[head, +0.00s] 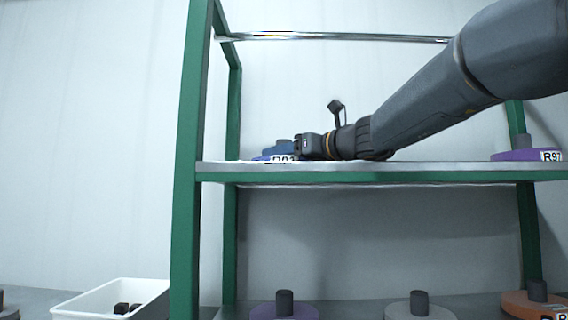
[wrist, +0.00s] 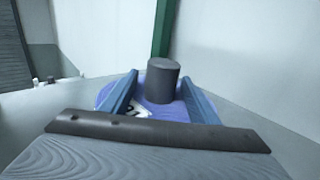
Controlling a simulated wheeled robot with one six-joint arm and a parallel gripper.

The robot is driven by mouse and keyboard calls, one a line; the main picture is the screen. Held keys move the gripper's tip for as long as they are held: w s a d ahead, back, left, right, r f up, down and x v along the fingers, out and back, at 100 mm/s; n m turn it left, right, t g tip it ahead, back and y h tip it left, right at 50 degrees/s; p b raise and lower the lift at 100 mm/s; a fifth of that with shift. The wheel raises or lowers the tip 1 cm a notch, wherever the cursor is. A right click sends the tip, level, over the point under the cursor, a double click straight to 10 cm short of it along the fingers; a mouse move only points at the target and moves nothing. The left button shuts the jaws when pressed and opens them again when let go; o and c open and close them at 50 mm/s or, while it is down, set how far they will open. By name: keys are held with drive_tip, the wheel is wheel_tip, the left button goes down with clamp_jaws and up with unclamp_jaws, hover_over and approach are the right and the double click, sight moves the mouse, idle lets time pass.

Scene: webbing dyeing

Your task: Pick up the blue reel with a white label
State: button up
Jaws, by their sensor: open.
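The blue reel (head: 259,158) sits on the upper shelf near its left end, with a white label (head: 283,159) on its front edge. In the wrist view the reel (wrist: 172,109) looks blue-violet, with an upright dark grey hub (wrist: 162,82) and part of its label (wrist: 137,112) showing. My gripper (head: 284,150) is low over the shelf at the reel. In the wrist view its two blue fingers (wrist: 159,82) are apart, one on each side of the hub, with nothing clamped. The near part of the reel is hidden behind the gripper body.
The green-framed rack has a grey upper shelf (head: 400,174). A purple reel (head: 512,155) labelled R97 stands at its right end. Below are a purple reel (head: 268,312), a grey reel (head: 432,312) and an orange reel (head: 519,303). A white bin (head: 85,305) holds small dark items.

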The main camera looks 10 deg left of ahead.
drive_tip(key=c, duration=1.3)
clamp_jaws()
drive_tip(key=shift+r, duration=0.15)
drive_tip(key=shift+s+d+r+b, duration=0.1)
drive_tip(key=shift+s+r+b, duration=0.2)
drive_tip(key=shift+b, duration=0.3)
wheel_tip(320, 180, up, 6)
drive_tip(key=shift+r+b, duration=0.2)
drive_tip(key=shift+b, duration=0.3)
drive_tip(key=s+d+b, duration=0.2)
drive_tip(key=s+b, duration=0.1)
drive_tip(key=s, duration=0.6)
drive_tip(key=s+d+b, duration=0.2)
drive_tip(key=s+b, duration=0.2)
drive_tip(key=s, duration=0.6)
drive_tip(key=shift+d, duration=0.3)
